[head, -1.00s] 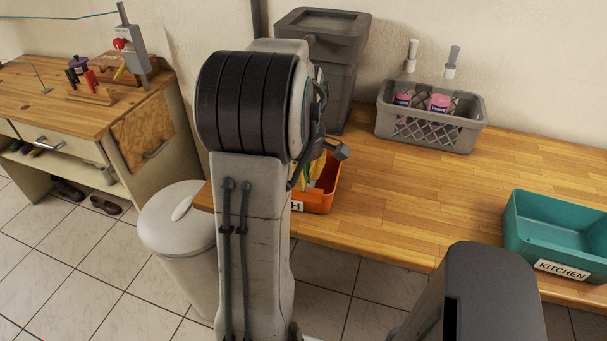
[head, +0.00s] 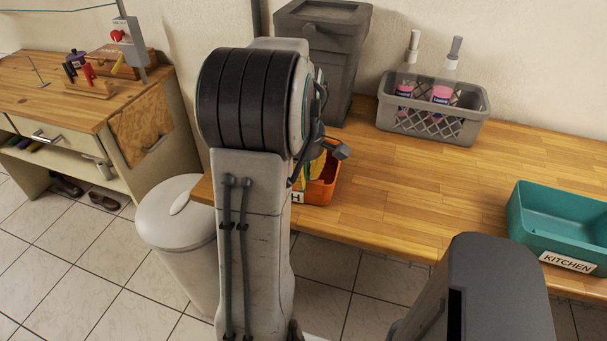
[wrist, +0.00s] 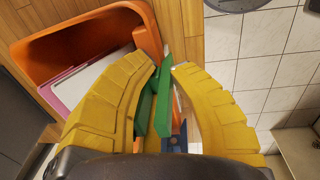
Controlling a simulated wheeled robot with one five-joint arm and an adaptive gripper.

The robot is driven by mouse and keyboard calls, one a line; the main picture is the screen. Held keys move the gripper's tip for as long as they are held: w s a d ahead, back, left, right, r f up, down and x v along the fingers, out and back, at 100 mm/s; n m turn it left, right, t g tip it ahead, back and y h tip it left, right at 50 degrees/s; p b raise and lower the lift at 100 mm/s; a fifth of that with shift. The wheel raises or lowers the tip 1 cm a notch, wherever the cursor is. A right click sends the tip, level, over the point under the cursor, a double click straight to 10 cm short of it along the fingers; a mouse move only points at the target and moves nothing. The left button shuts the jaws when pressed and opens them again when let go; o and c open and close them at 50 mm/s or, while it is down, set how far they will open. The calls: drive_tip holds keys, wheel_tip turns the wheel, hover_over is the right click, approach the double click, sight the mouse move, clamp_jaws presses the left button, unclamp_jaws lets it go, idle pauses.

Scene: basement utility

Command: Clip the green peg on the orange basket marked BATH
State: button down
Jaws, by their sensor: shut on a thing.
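The orange basket (head: 322,188) stands at the left end of the wooden counter, mostly hidden behind my arm in the head view. Only the end of its label, an "H" (head: 297,198), shows there. In the wrist view the orange basket (wrist: 147,30) fills the upper left, with white and pink-edged things inside. My gripper (wrist: 166,66) has its yellow fingers closed around the green peg (wrist: 162,105). The peg is beside the basket's near right rim; I cannot tell whether it touches or straddles the rim.
A teal basket marked KITCHEN (head: 560,225) stands at the counter's right. A grey basket (head: 435,120) with pink-labelled containers is at the back. A dark grey bin (head: 325,60) stands behind my arm. A white lidded bin (head: 180,225) is on the floor. The middle counter (head: 420,185) is clear.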

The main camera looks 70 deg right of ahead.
drive_tip(key=c, duration=1.1)
unclamp_jaws()
drive_tip(key=shift+o, duration=0.2)
wheel_tip(320, 180, up, 12)
drive_tip(key=a, duration=0.1)
